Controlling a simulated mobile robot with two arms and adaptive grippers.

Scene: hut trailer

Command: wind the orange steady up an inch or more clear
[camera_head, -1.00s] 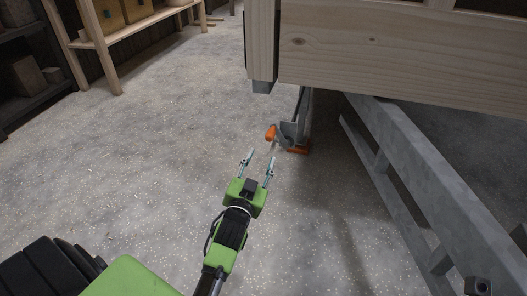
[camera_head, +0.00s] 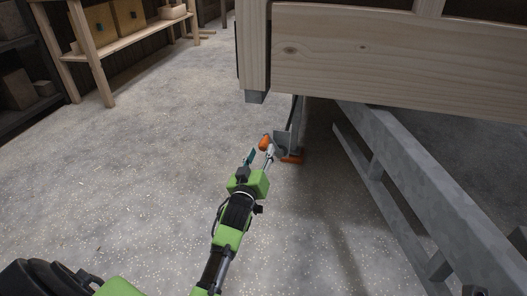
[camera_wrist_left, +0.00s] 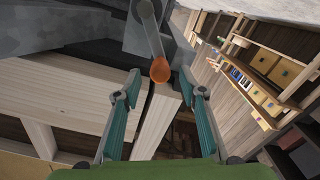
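The steady (camera_head: 283,138) is a grey metal leg under the near corner of the wooden hut, with an orange foot (camera_head: 291,159) at or close to the floor; I cannot tell if it touches. Its crank has an orange handle (camera_head: 264,142), which also shows as an orange round end in the left wrist view (camera_wrist_left: 160,70) on a grey crank arm (camera_wrist_left: 149,29). My left gripper (camera_head: 261,154) is open, right at the handle. In the left wrist view its two teal fingers stand apart, with the orange end between or just beyond their tips. My right gripper is not in view.
The hut's wooden wall (camera_head: 390,70) overhangs the steady. A grey metal chassis beam (camera_head: 400,160) runs down to the right. Wooden shelving (camera_head: 120,45) and a dark rack (camera_head: 22,75) stand at the far left. The speckled floor (camera_head: 150,160) left of the hut is clear.

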